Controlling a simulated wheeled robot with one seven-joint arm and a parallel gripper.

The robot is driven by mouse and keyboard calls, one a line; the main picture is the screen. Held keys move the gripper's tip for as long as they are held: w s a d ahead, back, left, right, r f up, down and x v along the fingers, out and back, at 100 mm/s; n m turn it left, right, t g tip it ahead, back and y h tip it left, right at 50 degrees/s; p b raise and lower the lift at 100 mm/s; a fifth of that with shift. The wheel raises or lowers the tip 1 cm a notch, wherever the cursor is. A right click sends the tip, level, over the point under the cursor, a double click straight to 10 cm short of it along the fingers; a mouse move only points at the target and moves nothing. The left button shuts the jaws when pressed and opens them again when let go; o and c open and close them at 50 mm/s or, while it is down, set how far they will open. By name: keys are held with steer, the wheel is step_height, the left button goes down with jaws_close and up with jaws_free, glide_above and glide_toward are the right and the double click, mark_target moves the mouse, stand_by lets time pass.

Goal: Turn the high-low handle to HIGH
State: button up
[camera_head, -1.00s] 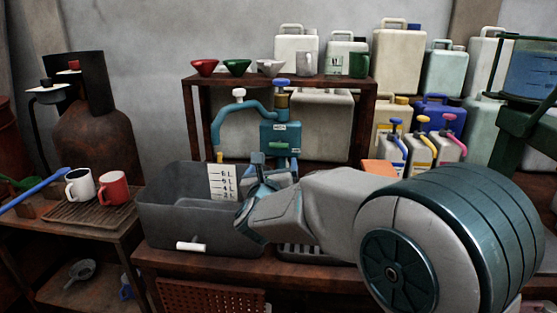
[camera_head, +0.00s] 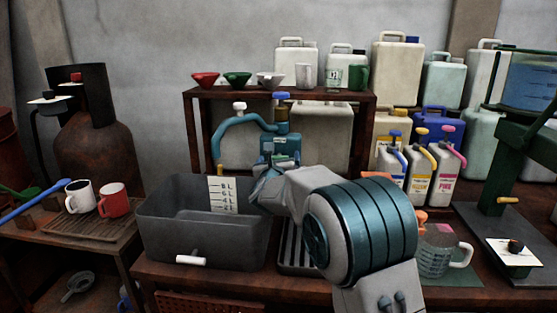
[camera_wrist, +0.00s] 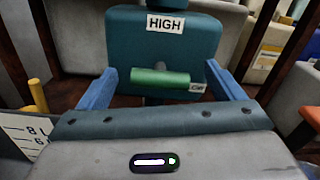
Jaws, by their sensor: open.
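The high-low handle (camera_wrist: 160,78) is a green bar on the front of a teal box, lying roughly horizontal in the wrist view. My gripper (camera_wrist: 162,88) is open, with one blue finger on each side of the handle. I cannot tell whether either finger touches it. In the head view the teal box (camera_head: 268,146) stands behind my wrist, which hides most of its lower part.
A grey tub (camera_head: 190,226) with a level scale stands left of my gripper, below the teal pipe (camera_head: 232,124). Several pump bottles (camera_head: 418,178) stand to the right. A shelf (camera_head: 330,95) with funnels and mugs is behind.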

steer(key=c, duration=1)
steer(key=shift+n, duration=0.3)
steer(key=n+b, duration=0.2)
steer(key=n, duration=0.1)
steer(key=shift+f+n, duration=0.1)
steer(key=shift+n, duration=0.2)
steer(key=n, duration=0.9)
steer(key=n+p, duration=0.1)
steer(key=n, duration=0.3)
steer(key=shift+n+p, duration=0.4)
